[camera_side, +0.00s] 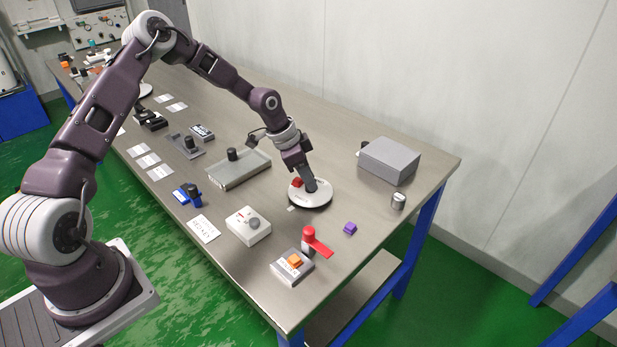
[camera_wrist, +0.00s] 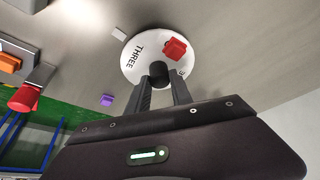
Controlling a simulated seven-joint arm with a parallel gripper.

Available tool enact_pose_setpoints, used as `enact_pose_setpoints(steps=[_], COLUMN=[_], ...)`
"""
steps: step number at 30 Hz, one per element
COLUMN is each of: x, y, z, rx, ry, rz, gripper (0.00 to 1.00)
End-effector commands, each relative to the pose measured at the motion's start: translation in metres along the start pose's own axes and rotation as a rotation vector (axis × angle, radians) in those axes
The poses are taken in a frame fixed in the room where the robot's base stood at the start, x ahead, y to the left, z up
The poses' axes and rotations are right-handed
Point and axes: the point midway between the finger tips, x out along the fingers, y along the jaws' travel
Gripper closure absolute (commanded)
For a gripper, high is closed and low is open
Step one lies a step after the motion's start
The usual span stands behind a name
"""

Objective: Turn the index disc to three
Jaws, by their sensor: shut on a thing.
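The index disc (camera_side: 322,203) is white and round and lies flat on the table. In the wrist view the disc (camera_wrist: 146,42) shows the word THREE on its left part and part of another label at its right edge. A red block (camera_wrist: 175,49) sits on the disc; it also shows in the side view (camera_side: 297,183). My gripper (camera_wrist: 159,82) reaches down over the disc and is shut on the black central knob (camera_wrist: 158,69). A small white tab (camera_wrist: 118,34) lies just outside the rim, up and left of THREE.
A red-handled lever (camera_side: 309,238), a purple block (camera_side: 350,228), a metal cylinder (camera_side: 398,201) and a grey box (camera_side: 389,161) stand around the disc. A white box with a knob (camera_side: 248,226) and a grey tray (camera_side: 240,173) are to its left.

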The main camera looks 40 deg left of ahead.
Motion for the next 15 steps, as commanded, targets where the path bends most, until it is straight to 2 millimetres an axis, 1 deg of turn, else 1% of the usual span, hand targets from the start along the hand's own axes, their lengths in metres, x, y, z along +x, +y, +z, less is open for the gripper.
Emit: enact_pose_setpoints(steps=[7,15], x=[0.0004,0.0006], y=[-0.0004,-0.0010], z=[0.0015,0.0018], rx=[0.087,0.148], ry=[-0.003,-0.004], rz=[0.039,0.064], gripper=[1.00,1.00])
